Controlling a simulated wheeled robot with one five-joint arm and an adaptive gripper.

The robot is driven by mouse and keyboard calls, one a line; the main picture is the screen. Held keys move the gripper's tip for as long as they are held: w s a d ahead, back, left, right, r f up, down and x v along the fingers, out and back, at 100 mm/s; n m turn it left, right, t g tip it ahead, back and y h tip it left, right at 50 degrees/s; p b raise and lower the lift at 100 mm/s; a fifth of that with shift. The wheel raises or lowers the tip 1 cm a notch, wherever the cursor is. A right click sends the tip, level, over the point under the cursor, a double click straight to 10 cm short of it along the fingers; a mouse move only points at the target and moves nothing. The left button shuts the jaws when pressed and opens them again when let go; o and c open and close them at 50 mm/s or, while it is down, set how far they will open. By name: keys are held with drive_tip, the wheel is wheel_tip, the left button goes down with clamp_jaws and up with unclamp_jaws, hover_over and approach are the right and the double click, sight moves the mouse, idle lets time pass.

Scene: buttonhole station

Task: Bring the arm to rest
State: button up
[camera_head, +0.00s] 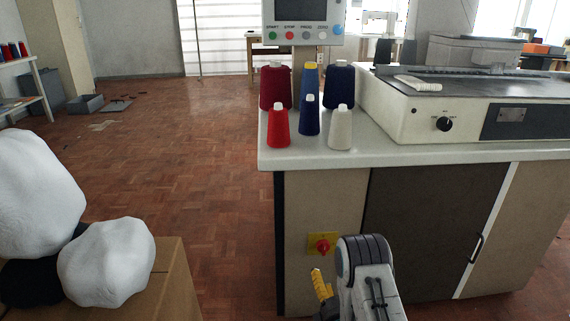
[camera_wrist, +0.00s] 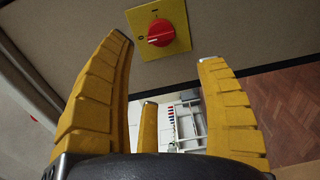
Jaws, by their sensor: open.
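My gripper (camera_wrist: 165,95) fills the lower part of the wrist view. Its yellow fingers are spread apart with nothing between them. In the head view a yellow finger of my gripper (camera_head: 321,284) shows low in front of the bench, beside my arm. The red rotary switch (camera_wrist: 161,32) on its yellow plate is just beyond the fingertips in the wrist view, apart from them as far as I can tell. The same switch shows in the head view (camera_head: 322,245) on the bench's front panel. The rest of the gripper is hidden behind my arm in the head view.
The bench top (camera_head: 440,154) carries several thread cones (camera_head: 340,128) and a cream machine (camera_head: 430,118). A control panel (camera_head: 303,22) stands behind the cones. A cardboard box (camera_head: 170,285) with white lumpy objects (camera_head: 106,262) is at lower left. The parquet floor (camera_head: 200,150) between is open.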

wheel_tip(320, 180, up, 17)
drive_tip(key=w+m+g+p, duration=0.3)
drive_tip(key=m+p, duration=0.1)
drive_tip(key=p, duration=0.6)
drive_tip(key=s+r+m+g+p, duration=0.25)
drive_tip(key=r+p, duration=0.35)
drive_tip(key=r, duration=0.3)
drive_tip(key=s+r+m+g+p, duration=0.2)
drive_tip(key=s+r+m+p, duration=0.15)
drive_tip(key=r+p, duration=0.4)
drive_tip(key=s+r+m+g+p, duration=0.7)
drive_tip(key=s+r+p, duration=1.1)
drive_tip(key=s+r, duration=0.9)
drive_tip(key=s+m, duration=0.1)
drive_tip(key=s, duration=0.2)
drive_tip(key=shift+d+r, duration=0.25)
drive_tip(key=shift+r, duration=0.15)
